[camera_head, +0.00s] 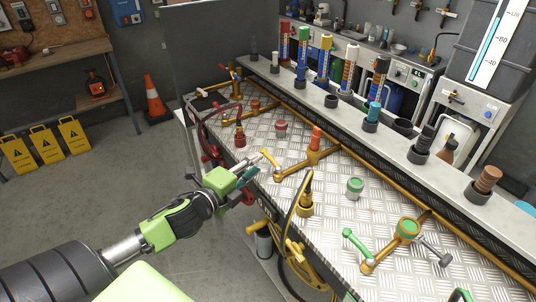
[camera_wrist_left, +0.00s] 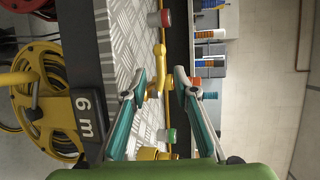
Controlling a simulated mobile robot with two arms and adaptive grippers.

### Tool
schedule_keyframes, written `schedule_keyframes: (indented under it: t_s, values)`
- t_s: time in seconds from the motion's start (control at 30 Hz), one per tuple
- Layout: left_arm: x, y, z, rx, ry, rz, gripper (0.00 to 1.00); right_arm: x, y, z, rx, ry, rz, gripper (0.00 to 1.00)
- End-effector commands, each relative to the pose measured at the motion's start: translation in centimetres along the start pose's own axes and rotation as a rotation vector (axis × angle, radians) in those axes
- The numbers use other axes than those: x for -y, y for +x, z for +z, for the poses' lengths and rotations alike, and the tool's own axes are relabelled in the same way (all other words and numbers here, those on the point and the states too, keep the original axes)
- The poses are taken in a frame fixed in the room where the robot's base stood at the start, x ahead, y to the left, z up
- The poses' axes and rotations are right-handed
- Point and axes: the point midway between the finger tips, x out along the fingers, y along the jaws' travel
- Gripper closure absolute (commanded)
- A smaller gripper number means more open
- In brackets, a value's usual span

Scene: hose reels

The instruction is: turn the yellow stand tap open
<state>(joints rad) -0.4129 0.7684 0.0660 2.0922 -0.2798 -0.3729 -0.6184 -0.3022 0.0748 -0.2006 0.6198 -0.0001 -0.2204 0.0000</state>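The yellow stand tap has a yellow lever (camera_head: 270,163) at the front end of a brass pipe, left of centre on the metal bench. An orange piece stands on the pipe behind it. My left gripper (camera_head: 258,163) reaches in from the left, its fingertips close to the lever. In the left wrist view the gripper (camera_wrist_left: 161,72) is open, and the yellow lever (camera_wrist_left: 156,84) shows between or just beyond the two fingertips. I cannot tell whether a finger touches it. My right gripper is not in view.
A green-handled tap (camera_head: 358,244) stands at the right, and a red fitting with a hose (camera_head: 240,138) at the left. A yellow hose reel (camera_wrist_left: 42,105) hangs below the bench front.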

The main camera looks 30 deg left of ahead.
Motion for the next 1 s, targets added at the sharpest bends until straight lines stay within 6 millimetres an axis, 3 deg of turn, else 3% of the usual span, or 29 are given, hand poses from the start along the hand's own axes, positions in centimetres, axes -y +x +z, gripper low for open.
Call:
schedule_keyframes:
  t_s: [0.3, 0.5, 0.97, 1.0]
  values:
    - [0.2, 4.7, 0.0, 0.000, -0.001, -0.001, 0.73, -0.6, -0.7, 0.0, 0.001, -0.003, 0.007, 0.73]
    - [0.1, 6.7, 0.0, 0.001, -0.001, 0.000, 0.73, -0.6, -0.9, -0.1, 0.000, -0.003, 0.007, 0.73]
    - [-0.1, 7.6, 0.0, -0.001, -0.001, 0.001, 0.73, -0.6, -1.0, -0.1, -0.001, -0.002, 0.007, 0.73]
    - [-0.1, 7.5, 0.0, -0.001, -0.001, 0.001, 0.83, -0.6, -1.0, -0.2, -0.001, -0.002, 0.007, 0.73]
